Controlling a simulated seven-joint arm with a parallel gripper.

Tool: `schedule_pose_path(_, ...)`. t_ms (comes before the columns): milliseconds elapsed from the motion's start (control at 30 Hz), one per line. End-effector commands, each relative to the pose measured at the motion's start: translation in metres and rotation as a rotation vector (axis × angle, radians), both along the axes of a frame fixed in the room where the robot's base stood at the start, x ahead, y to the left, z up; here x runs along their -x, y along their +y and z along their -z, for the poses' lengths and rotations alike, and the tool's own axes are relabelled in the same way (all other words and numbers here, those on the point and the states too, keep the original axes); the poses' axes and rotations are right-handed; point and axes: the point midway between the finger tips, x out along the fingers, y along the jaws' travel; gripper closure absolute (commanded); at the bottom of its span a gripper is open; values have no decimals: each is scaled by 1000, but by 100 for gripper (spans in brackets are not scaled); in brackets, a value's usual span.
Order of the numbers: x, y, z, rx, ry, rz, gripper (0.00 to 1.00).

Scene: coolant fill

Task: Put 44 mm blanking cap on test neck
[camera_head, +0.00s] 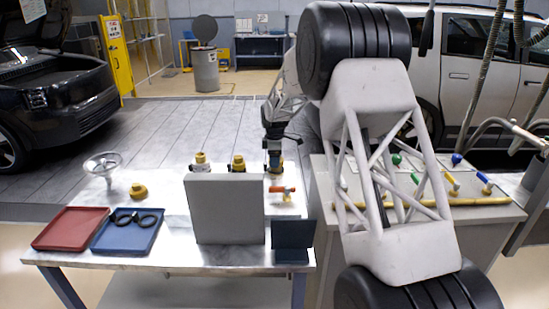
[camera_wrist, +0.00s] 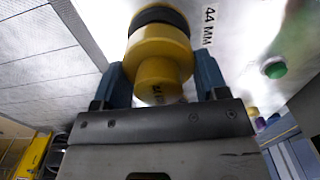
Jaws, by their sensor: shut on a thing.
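My gripper (camera_head: 275,165) is over the back right of the metal table, pointing down. In the wrist view, my gripper's blue fingers are shut on a stepped yellow cap (camera_wrist: 160,52), with the narrow end towards the palm. A black band (camera_wrist: 158,15) shows at the cap's far end. A printed 44 MM label (camera_wrist: 208,25) lies on the metal surface beside it. Two yellow-topped fittings, a left one (camera_head: 200,158) and a right one (camera_head: 238,162), stand behind the grey panel, which hides their lower parts. I cannot tell whether the held cap touches a neck.
The upright grey panel (camera_head: 226,209) blocks part of the table. A red-handled valve (camera_head: 283,190) is close below my gripper. A loose yellow piece (camera_head: 139,191), a handwheel (camera_head: 103,163), a red tray (camera_head: 70,228) and a blue tray (camera_head: 112,240) with black rings (camera_head: 137,218) are left.

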Motion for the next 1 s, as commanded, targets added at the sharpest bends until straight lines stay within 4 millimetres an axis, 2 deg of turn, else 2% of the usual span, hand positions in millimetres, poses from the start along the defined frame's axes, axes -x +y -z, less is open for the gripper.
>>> schedule_pose_path(733,0,0,13,0,0,0,56)
schedule_pose_path(767,0,0,13,0,-1,0,29)
schedule_pose_path(933,0,0,13,0,0,0,3)
schedule_pose_path(1000,0,0,13,0,0,0,3)
